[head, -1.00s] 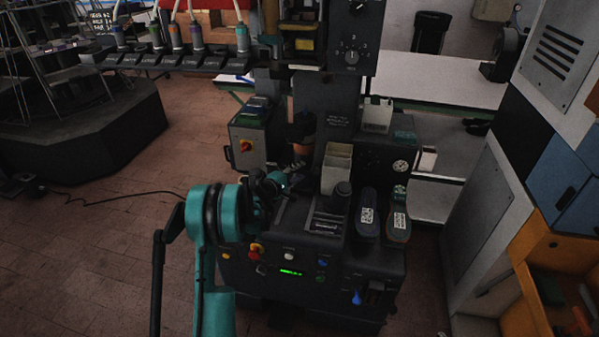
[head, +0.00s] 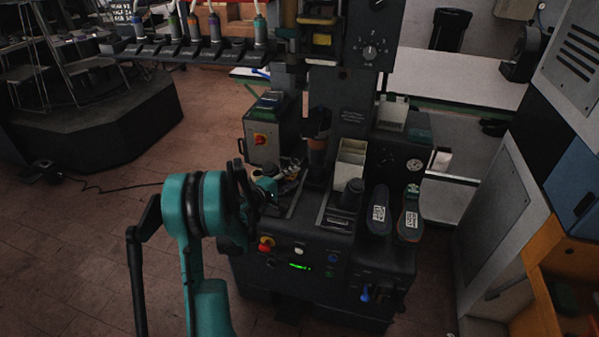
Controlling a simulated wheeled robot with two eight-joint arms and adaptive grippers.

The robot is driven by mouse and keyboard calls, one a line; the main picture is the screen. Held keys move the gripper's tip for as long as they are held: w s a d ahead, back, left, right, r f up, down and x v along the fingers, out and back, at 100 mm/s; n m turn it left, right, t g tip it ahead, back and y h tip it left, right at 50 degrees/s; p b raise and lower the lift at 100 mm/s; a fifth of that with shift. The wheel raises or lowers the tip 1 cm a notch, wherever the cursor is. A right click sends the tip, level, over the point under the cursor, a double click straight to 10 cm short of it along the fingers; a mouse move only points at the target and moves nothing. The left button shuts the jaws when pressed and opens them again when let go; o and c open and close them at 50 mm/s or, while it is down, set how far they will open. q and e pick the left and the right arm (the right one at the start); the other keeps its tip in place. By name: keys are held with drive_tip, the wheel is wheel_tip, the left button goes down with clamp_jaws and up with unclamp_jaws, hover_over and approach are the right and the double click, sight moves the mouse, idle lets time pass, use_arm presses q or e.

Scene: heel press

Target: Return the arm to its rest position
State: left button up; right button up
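The heel press, a dark machine (head: 320,285), stands in the middle of the head view with a column rising at its back. My teal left arm comes in from the lower left. Its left gripper (head: 288,180) is small and dark, over the left part of the machine's top, in front of the black and orange-brown post. My wrist partly hides it, and I cannot tell whether its fingers are open or shut, or whether it touches anything. My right gripper is not in view.
Two dark shoe-like pieces with white labels (head: 378,213) (head: 409,220) stand at the machine's right. A pale open box (head: 350,160) and a grey control box (head: 262,135) are near the gripper. An orange cabinet (head: 545,265) is at right. Brick floor at left is mostly clear.

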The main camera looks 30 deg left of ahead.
use_arm(q)
drive_tip(key=s+d+r+m+g+h, duration=0.1)
drive_tip(key=s+d+r+m+g, duration=0.25)
drive_tip(key=d, duration=0.55)
drive_tip(key=s+d+r+m+g, duration=0.2)
drive_tip(key=s+d+r+m, duration=0.25)
drive_tip(key=d, duration=0.45)
drive_tip(key=s+d+f+m+g+y, duration=0.1)
drive_tip(key=s+d+m, duration=0.2)
drive_tip(key=s, duration=0.8)
drive_tip(key=s+d+f+m+g+y, duration=0.2)
drive_tip(key=s+d+m, duration=0.2)
drive_tip(key=s, duration=0.8)
drive_tip(key=shift+s+m, duration=0.25)
drive_tip(key=shift+m, duration=0.75)
drive_tip(key=shift+d, duration=0.1)
